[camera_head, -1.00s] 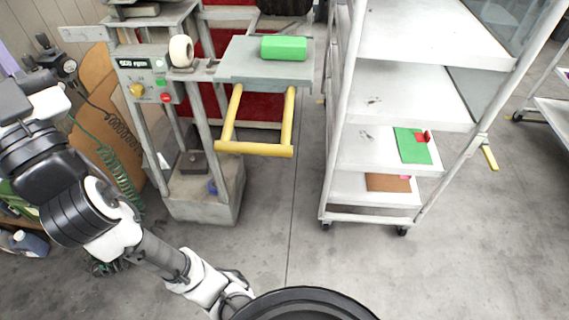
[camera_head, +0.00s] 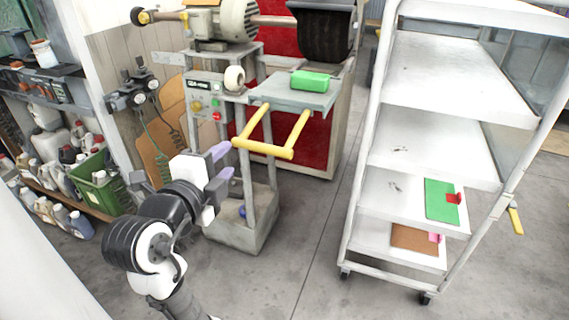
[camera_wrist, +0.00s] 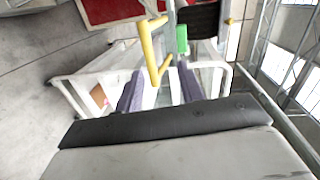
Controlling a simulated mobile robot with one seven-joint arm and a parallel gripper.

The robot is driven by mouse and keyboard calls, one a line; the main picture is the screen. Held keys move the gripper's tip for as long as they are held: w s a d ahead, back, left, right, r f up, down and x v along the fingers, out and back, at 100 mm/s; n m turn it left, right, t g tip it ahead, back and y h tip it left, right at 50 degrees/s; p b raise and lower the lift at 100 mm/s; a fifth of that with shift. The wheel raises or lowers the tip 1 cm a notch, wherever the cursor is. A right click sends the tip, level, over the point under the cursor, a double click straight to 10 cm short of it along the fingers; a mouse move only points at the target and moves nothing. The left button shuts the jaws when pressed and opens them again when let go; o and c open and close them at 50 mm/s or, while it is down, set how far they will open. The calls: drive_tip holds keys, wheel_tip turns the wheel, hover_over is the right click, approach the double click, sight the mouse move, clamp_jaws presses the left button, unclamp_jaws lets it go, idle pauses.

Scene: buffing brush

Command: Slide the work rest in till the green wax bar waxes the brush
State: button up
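The work rest (camera_head: 322,103) is a grey plate with a yellow U-shaped handle (camera_head: 263,149) sticking out toward me. The green wax bar (camera_head: 310,81) lies on top of the plate. The dark brush (camera_head: 322,38) is behind and above, apart from the bar. My gripper (camera_head: 225,169) is open and empty, left of the handle's near bar and slightly below it. In the wrist view the yellow handle (camera_wrist: 153,50) shows ahead, beyond the two purple-grey fingers (camera_wrist: 157,92). The green bar (camera_wrist: 182,39) also shows there, next to the dark brush (camera_wrist: 203,20).
A control box (camera_head: 207,103) with a knob and buttons is on the machine stand, behind my gripper. A white shelf cart (camera_head: 437,80) stands to the right. Shelves of bottles (camera_head: 75,170) and a green crate are at left. Floor between stand and cart is clear.

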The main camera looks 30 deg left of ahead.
sight(259, 150)
drive_tip(key=shift+m+h, duration=0.5)
drive_tip(key=shift+m, duration=0.1)
drive_tip(key=p+x, duration=0.1)
drive_tip(key=x, duration=0.3)
drive_tip(key=d+f+p+x, duration=0.1)
drive_tip(key=x, duration=0.4)
drive_tip(key=f+p+x, duration=0.1)
drive_tip(key=x, duration=0.3)
drive_tip(key=shift+w+d+f, duration=0.15)
drive_tip(key=shift+w+d, duration=0.05)
drive_tip(key=shift+d, duration=0.1)
drive_tip(key=shift+c, duration=0.3)
clamp_jaws()
